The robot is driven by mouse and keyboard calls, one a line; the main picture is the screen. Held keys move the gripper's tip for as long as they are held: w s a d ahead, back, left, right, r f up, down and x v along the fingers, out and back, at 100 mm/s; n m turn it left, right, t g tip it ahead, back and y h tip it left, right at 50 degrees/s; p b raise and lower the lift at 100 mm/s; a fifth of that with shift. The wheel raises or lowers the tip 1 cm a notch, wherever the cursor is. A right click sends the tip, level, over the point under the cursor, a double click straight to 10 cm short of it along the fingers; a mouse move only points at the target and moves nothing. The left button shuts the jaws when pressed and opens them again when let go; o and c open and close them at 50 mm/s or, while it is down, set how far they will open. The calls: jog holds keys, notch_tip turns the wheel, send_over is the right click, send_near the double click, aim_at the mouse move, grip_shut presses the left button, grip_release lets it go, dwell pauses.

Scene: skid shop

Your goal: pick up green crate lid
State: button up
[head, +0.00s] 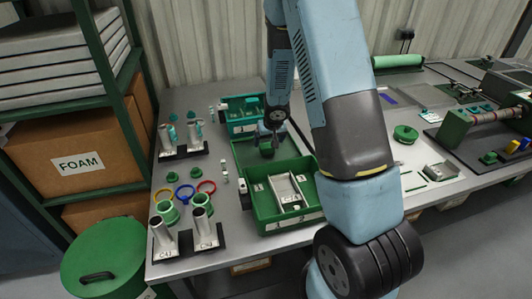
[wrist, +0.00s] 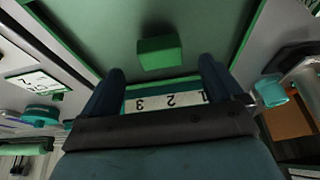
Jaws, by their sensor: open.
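The green crate lid (head: 243,152) lies on the bench between the green crate and the teal tray. A raised green block handle (head: 266,149) stands on its top. My gripper (head: 270,137) is above the lid, close to the handle, and partly hides it. In the wrist view, the lid (wrist: 110,28) fills the upper middle, with the handle (wrist: 160,55) centred just beyond my open gripper (wrist: 162,70). The two fingers are spread apart, one to each side of the handle, with nothing held. I cannot tell whether they reach down beside it.
The green crate (head: 262,207) in front of the lid holds a grey metal part (head: 288,188). The teal tray (head: 238,128) stands behind. Tube stands (head: 182,237), coloured rings and small bottles are to the left. A numbered strip (wrist: 165,101) shows between my fingers.

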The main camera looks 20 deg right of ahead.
aim_at(267, 146)
jog(key=shift+x, duration=2.45)
jog(key=shift+w, duration=0.2)
jog(key=shift+c, duration=0.3)
jog(key=c, duration=1.3)
jog(key=shift+r, duration=0.15)
jog(key=shift+r, duration=1.5)
jog(key=shift+w+r, duration=0.1)
jog(key=shift+r, duration=0.15)
